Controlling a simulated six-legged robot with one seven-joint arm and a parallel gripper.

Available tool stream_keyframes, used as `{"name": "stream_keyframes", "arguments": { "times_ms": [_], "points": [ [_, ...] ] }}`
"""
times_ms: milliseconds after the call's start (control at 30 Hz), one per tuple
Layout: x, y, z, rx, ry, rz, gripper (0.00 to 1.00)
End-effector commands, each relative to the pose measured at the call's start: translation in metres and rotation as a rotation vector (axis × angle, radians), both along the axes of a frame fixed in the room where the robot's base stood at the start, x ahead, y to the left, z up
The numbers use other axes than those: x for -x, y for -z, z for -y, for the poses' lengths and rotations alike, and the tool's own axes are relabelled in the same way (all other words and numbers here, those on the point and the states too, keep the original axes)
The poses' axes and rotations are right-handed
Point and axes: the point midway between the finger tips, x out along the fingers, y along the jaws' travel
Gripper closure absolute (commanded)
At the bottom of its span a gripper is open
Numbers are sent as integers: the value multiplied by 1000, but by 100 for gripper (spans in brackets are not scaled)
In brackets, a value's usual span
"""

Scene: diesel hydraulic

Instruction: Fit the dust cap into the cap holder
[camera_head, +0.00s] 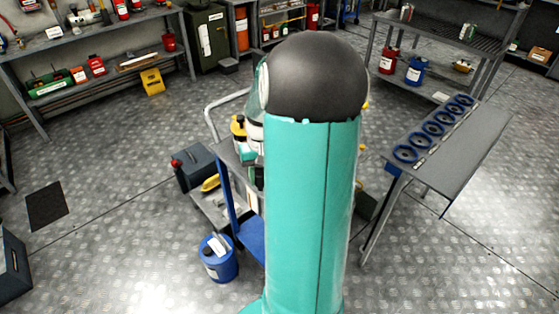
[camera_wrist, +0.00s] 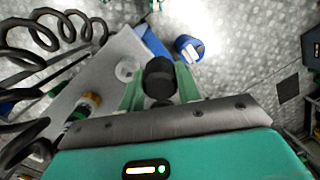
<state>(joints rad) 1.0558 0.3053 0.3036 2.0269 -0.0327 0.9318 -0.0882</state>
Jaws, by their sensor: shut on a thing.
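In the wrist view my gripper (camera_wrist: 160,85) has its two green fingers shut on a black round dust cap (camera_wrist: 160,76). The cap is held above and beside a grey cart top (camera_wrist: 112,90). A pale round disc (camera_wrist: 126,71) sits on that cart top, just left of the fingers; I cannot tell whether it is the cap holder. In the head view my teal arm hides the gripper, the cap and much of the cart.
A blue drum (camera_head: 218,258) stands on the floor beside the cart; it also shows in the wrist view (camera_wrist: 188,48). Bottles (camera_wrist: 88,101) stand on the cart. A grey bench (camera_head: 455,145) with several blue rings is at right. Black coiled hoses (camera_wrist: 40,35) hang at left in the wrist view.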

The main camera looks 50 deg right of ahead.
Motion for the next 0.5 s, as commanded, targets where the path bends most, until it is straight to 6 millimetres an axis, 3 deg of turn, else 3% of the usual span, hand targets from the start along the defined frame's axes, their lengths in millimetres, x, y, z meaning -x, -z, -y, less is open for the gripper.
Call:
{"name": "stream_keyframes", "arguments": {
  "times_ms": [100,200,500],
  "points": [
    [19,-19,35,81,-24,25,92],
    [27,-29,49,113,-40,35,92],
    [28,-32,53,122,-48,38,92]
  ]
}}
